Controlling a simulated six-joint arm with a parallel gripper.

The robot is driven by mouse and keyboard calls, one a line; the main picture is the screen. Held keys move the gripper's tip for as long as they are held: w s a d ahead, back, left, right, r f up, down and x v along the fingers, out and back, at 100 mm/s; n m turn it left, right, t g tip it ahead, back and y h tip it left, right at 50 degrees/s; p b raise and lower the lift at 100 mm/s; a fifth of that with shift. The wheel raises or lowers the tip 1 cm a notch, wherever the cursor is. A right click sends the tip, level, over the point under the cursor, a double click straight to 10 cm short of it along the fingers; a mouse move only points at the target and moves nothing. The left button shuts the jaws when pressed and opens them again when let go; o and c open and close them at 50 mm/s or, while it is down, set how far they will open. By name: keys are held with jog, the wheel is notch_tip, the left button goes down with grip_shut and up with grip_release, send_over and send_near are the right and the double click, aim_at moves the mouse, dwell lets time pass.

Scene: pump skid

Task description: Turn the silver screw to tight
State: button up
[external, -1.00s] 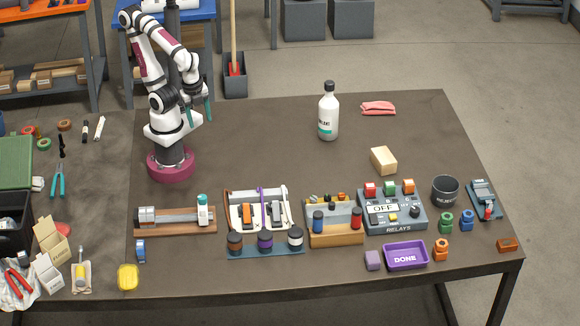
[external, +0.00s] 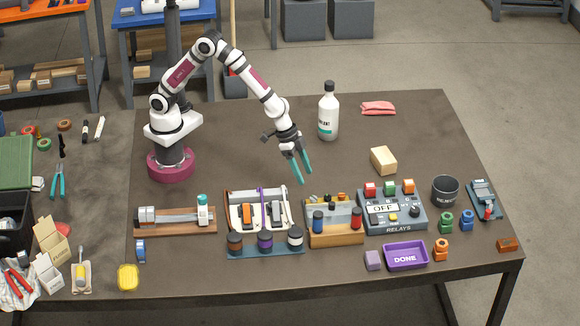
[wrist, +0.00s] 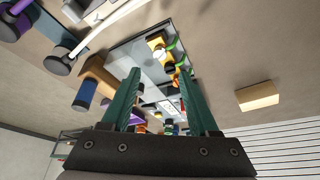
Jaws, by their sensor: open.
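My gripper (external: 300,179) hangs open and empty above the table, behind the tray of coloured-handled tools. In the wrist view its two teal fingers (wrist: 160,90) are apart with nothing held between them. A wooden board (external: 180,229) at the front left carries a silver cylindrical part (external: 147,215) at its left end, a grey bar and a white-and-teal upright piece (external: 202,205). The silver part could be the silver screw, but it is too small to tell. My gripper is well to its right and touches nothing there.
A white rack (external: 258,212) with coloured bars and a wooden holder (external: 335,236) with blue and red pieces stand near my gripper. The relay box (external: 392,212) reads OFF. A white bottle (external: 328,115) and a wooden block (external: 383,160) stand behind.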

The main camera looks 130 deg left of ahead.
aim_at(314, 199)
jog(key=x, duration=0.8)
jog(key=shift+r, duration=0.1)
grip_shut()
